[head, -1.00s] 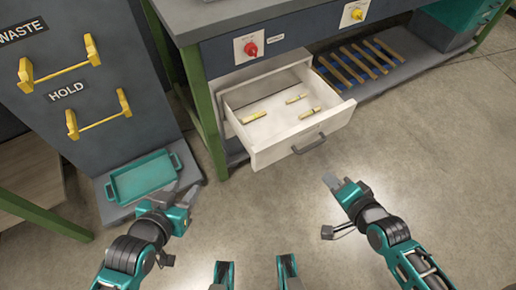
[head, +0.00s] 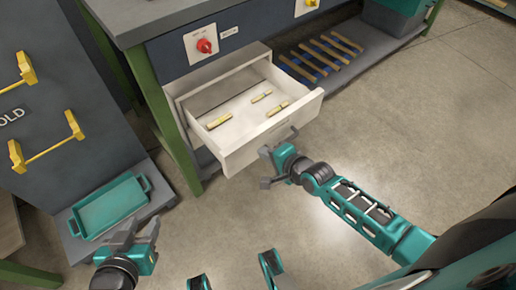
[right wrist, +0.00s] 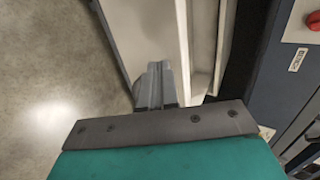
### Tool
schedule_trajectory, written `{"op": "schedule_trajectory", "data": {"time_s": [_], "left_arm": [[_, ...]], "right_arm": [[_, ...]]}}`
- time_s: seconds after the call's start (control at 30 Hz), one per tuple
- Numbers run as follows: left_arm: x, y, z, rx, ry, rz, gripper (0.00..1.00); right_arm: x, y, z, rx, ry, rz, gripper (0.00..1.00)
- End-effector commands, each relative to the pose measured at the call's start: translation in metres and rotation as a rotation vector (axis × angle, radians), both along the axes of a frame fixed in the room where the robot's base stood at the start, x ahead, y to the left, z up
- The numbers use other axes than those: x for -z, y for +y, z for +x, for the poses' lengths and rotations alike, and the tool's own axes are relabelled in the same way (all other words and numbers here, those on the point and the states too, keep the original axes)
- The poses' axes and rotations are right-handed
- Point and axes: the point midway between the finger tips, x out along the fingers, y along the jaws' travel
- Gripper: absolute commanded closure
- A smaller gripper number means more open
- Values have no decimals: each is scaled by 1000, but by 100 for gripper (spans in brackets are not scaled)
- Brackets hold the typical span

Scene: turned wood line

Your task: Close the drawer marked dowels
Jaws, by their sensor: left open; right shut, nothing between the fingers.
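A white drawer (head: 250,148) stands pulled out under the grey bench, with several short wooden dowels (head: 262,97) in it. I cannot read a mark on it. Its dark handle (head: 289,137) is partly hidden by my right gripper. My right gripper (head: 265,153) is shut and empty, with its tips at the drawer's front face; I cannot tell if they touch. In the right wrist view the shut fingers (right wrist: 160,85) point at the pale drawer (right wrist: 150,35). My left gripper (head: 138,230) is open and empty, low at the left, away from the drawer.
A green bench leg (head: 160,115) stands left of the drawer. A teal tray (head: 108,205) lies on a grey base at left, below a dark panel with yellow handles (head: 45,150). The floor in front is clear.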

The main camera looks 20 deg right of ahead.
Motion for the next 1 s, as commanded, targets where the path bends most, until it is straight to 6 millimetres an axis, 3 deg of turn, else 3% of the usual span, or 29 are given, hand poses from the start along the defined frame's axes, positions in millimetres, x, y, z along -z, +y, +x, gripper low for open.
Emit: {"op": "schedule_trajectory", "data": {"time_s": [0.1, 0.23, 0.77, 1.0], "left_arm": [[9, 0, -2, 0, 5, 0, 57], [12, 0, -3, -1, 7, -1, 57], [12, -1, -2, -7, 7, -8, 57], [17, -1, -2, -7, 6, -7, 57]], "right_arm": [[-1, 7, 19, 0, -4, 3, 100], [-1, 11, 29, 0, -3, 1, 100], [-2, 13, 35, 1, -2, 1, 100], [-2, 20, 54, 2, -4, 4, 100]]}}
